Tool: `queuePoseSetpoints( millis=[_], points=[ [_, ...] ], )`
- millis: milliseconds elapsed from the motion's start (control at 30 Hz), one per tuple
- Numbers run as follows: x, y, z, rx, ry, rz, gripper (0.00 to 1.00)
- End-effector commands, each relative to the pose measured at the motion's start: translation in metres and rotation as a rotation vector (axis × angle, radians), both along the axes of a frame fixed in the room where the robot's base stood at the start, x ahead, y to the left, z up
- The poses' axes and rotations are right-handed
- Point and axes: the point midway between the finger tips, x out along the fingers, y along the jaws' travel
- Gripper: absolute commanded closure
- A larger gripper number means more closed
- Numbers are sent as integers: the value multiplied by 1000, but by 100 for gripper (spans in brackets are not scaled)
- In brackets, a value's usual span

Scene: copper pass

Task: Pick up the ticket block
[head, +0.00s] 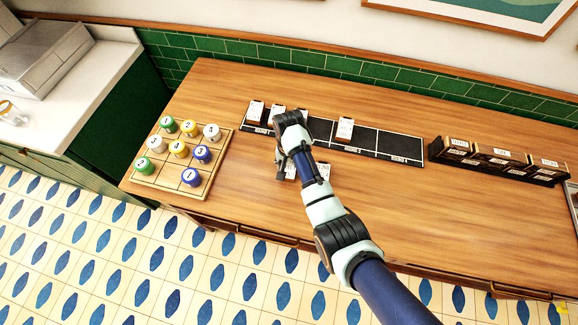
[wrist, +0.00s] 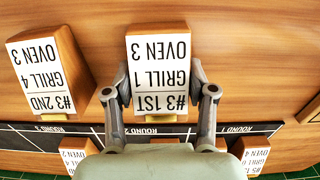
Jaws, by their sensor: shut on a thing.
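A wooden ticket block (wrist: 158,60) with a white label reading "#3 1ST, GRILL 1, OVEN 3" is between the fingers of my gripper (wrist: 158,94) in the wrist view. The fingers are shut on its two sides. In the head view my gripper (head: 291,163) is over the table in front of the black rail, and the arm partly hides the held block. I cannot tell whether it still touches the table. A second ticket block (wrist: 45,72), reading "#3 2ND, GRILL 4, OVEN 3", stands beside it, apart from the fingers.
The black rail (head: 375,140) behind has sections marked by round and holds several ticket blocks, one of them alone (head: 344,129). A wooden board (head: 150,179) with numbered, coloured pots is at left. A dark rack (head: 490,160) of labelled blocks is at right. The table's front right is clear.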

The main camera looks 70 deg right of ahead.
Motion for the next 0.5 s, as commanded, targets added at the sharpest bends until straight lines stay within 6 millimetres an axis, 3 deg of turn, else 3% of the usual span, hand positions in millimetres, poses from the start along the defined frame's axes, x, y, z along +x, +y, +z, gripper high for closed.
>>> queuePoseSetpoints(
  millis=[333,500],
  points=[
    [0,0,4,0,0,0,83],
    [0,-1,27,-2,-1,0,83]
  ],
)
